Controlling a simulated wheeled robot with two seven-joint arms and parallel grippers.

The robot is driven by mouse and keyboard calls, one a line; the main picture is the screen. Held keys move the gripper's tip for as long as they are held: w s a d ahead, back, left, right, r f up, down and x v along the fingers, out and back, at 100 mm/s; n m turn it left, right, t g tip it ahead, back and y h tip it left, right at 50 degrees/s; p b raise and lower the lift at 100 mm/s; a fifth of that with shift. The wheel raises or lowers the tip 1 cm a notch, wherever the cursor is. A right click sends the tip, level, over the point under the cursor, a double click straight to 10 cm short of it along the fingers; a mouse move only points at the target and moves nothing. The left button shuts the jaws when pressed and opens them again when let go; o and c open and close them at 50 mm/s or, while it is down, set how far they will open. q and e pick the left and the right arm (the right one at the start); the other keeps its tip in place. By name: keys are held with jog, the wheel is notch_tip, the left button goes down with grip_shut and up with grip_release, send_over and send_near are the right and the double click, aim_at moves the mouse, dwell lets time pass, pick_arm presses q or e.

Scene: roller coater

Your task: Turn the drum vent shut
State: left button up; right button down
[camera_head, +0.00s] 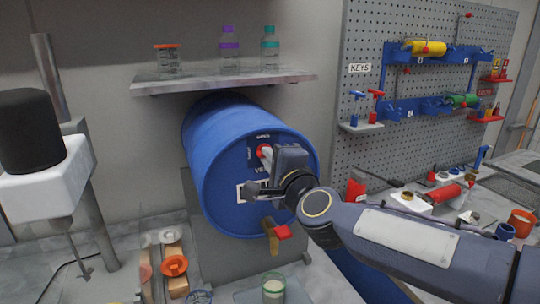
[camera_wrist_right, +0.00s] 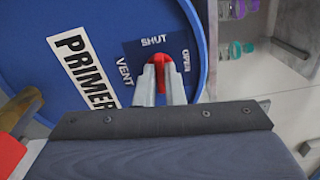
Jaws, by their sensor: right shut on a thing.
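The blue drum (camera_head: 215,130) lies on its side on a grey stand, its round face turned toward me. The red vent handle (camera_head: 264,150) is on the upper part of that face, and it also shows in the right wrist view (camera_wrist_right: 160,66). Around it are the labels SHUT (camera_wrist_right: 153,41), OPEN (camera_wrist_right: 186,60) and VENT. The handle's visible end lies just below SHUT; the fingers hide part of the rest. My right gripper (camera_head: 268,157) is shut on the handle, with one finger on each side (camera_wrist_right: 160,88). My left gripper is not in view.
A shelf (camera_head: 225,84) with several bottles hangs just above the drum. A red-handled tap (camera_head: 283,232) sticks out low on the drum face, below my right wrist. A glass (camera_head: 273,288) stands beneath it. A pegboard (camera_head: 365,65) and a cluttered bench are at right.

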jog(key=shift+n, duration=0.7)
jog(key=shift+f, duration=0.1)
jog(key=c, duration=1.5)
grip_release()
jog(key=shift+s, duration=0.15)
jog(key=v, duration=0.7)
jog(key=shift+s+d, duration=0.1)
jog(key=shift+s, duration=0.15)
